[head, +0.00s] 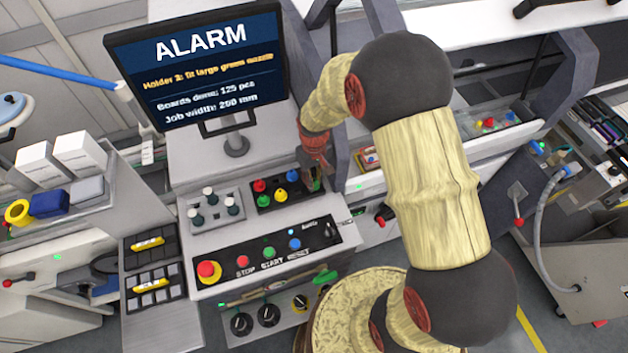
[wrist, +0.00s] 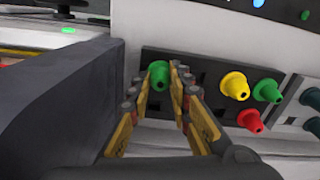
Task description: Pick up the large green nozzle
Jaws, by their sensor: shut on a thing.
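A green nozzle (wrist: 159,73) sits between the fingertips of my gripper (wrist: 160,85) in the wrist view. The fingers are shut on its sides. It is over the left end of a black nozzle holder (wrist: 205,72); I cannot tell whether it is clear of its socket. In the head view my gripper (head: 315,174) is at the right end of this holder (head: 305,197), with a bit of green showing between the fingers. Another green nozzle (wrist: 267,91) stands in the holder beside a yellow nozzle (wrist: 235,86) and a red nozzle (wrist: 250,121).
A grey holder (head: 233,213) with dark nozzles stands left of the black one. A button panel (head: 220,286) is in front. A monitor (head: 197,62) showing ALARM stands behind. In the wrist view a dark wall (wrist: 55,105) rises close to the left of my fingers.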

